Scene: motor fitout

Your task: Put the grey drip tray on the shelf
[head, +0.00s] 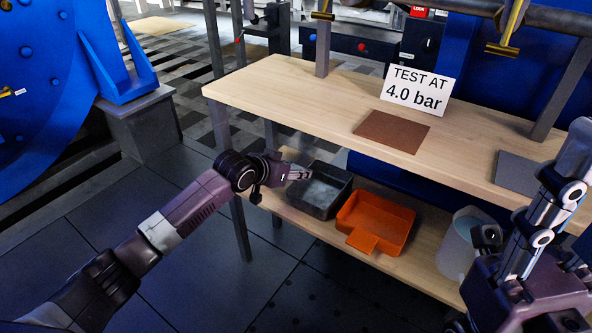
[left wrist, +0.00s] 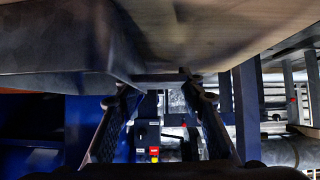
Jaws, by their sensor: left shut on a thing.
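The grey drip tray (head: 322,207) is a dark grey open box at the left end of the lower wooden shelf (head: 290,215), beside an orange tray. I cannot tell whether it rests on the shelf or is held just above it. My left gripper (head: 303,175) is shut on the tray's near left edge. In the left wrist view the tray's dark wall (left wrist: 65,82) fills the upper left, and its edge lies between the fingertips (left wrist: 150,82). My right arm is at the lower right in the head view; its gripper (head: 487,238) is only partly seen.
The orange tray (head: 362,242) stands close to the right of the grey one. A pale bucket (head: 455,245) is further right. Above is a wooden bench top (head: 300,105) with a brown mat (head: 392,131), a grey mat (head: 515,172) and a sign (head: 416,90). Legs stand at the bench's left end.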

